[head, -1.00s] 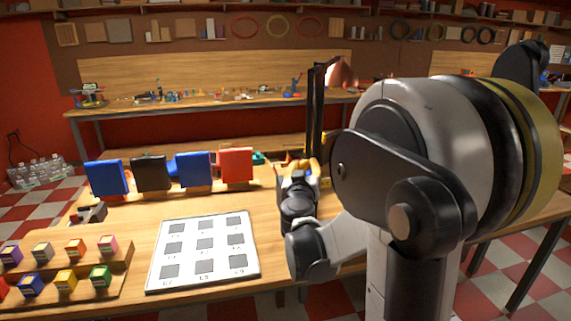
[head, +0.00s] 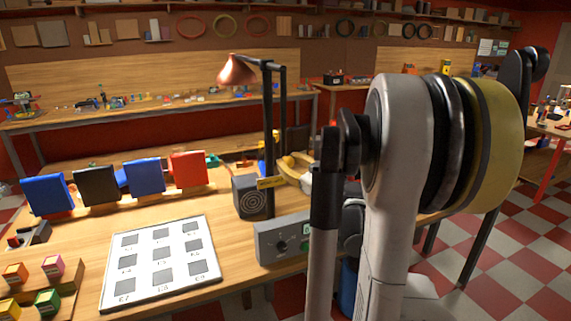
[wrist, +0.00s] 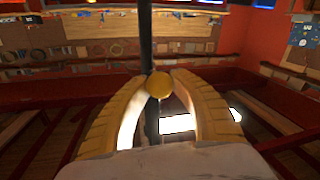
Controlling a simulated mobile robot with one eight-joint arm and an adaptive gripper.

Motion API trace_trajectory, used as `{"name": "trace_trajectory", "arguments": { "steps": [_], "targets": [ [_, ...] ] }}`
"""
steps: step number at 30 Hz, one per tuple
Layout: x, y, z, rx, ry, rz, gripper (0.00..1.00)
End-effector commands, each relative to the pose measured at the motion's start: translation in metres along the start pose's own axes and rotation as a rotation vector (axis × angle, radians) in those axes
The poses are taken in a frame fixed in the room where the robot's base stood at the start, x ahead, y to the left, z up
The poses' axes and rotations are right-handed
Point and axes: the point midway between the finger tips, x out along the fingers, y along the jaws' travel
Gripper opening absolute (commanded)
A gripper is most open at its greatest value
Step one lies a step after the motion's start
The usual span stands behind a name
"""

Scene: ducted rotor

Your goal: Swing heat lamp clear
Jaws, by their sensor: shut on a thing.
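The heat lamp has a copper shade (head: 236,70) on a black arm and upright black post (head: 268,140). In the head view the shade hangs to the left of the post, over the back side of the bench. My gripper (head: 293,166), with yellow fingers, is just right of the post, partly hidden by my own arm. In the wrist view my gripper (wrist: 159,90) is shut on a round yellow knob (wrist: 159,84), with a dark upright bar behind it. The shade is not visible in the wrist view.
A dark box with a round spiral grille (head: 253,197) stands by the post's foot. A grey control box with a dial (head: 283,240) is in front.

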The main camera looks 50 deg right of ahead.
Motion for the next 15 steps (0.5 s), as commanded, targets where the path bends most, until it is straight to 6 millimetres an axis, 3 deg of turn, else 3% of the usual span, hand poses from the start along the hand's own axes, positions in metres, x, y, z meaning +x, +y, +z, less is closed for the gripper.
{"name": "trace_trajectory", "arguments": {
  "steps": [10,11,12,13,15],
  "targets": [
    [0.0009,0.0022,-0.002,0.004,0.004,0.0,0.0],
    [0.0009,0.0022,-0.0021,0.004,0.004,0.0,0.31],
    [0.0008,0.0021,-0.002,0.004,0.004,0.0,0.43],
    [0.0008,0.002,-0.0019,0.004,0.004,0.0,0.52],
    [0.0006,0.0017,-0.0016,0.003,0.003,0.0,0.53]
  ]
}}
